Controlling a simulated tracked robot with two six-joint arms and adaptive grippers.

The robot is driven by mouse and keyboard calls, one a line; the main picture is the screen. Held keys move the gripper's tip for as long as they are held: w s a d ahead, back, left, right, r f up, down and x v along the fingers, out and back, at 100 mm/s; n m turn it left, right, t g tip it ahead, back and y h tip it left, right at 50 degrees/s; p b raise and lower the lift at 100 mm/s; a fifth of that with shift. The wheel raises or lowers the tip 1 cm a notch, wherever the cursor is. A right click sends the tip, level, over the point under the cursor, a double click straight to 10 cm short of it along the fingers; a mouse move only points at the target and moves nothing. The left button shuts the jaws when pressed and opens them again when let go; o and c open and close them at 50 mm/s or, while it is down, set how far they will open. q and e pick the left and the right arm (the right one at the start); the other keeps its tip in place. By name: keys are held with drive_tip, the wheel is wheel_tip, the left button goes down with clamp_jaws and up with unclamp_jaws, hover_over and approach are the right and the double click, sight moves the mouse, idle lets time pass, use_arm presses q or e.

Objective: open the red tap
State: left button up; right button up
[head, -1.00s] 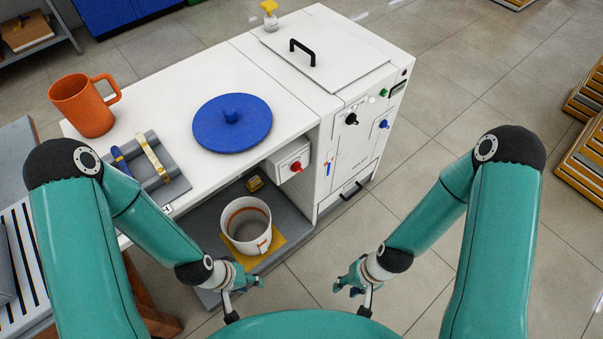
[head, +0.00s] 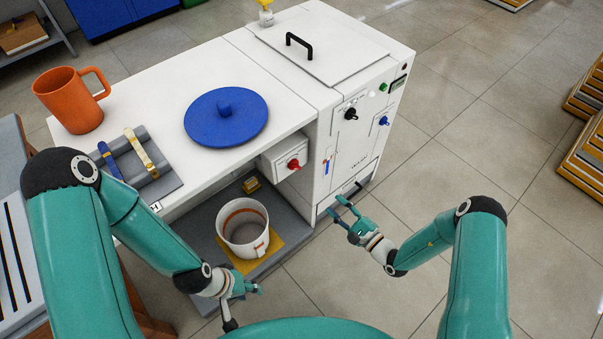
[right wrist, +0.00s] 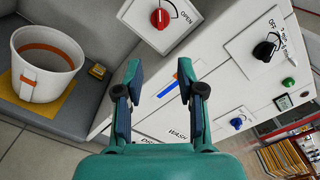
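The red tap (head: 293,164) is a small red knob on a white box under the counter edge, above a white bucket. In the right wrist view the red tap (right wrist: 160,18) sits near the top, on a plate with a curved mark and the word OPEN. My right gripper (head: 343,208) is open and empty, in front of the cabinet, below and to the right of the tap. Its spread fingers (right wrist: 158,85) show in the right wrist view, apart from the tap. My left gripper (head: 256,288) is low, in front of the bucket; its finger opening is unclear.
The white bucket (head: 228,235) stands on a yellow mat (head: 272,255) on the lower shelf. The cabinet has a black knob (head: 351,114) and a blue knob (head: 383,120). A blue lid (head: 215,125) and an orange mug (head: 70,110) are on the counter.

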sight(298, 169)
drive_tip(key=x, duration=1.6)
drive_tip(key=shift+w+a, duration=0.2)
drive_tip(key=shift+a, duration=0.1)
clamp_jaws()
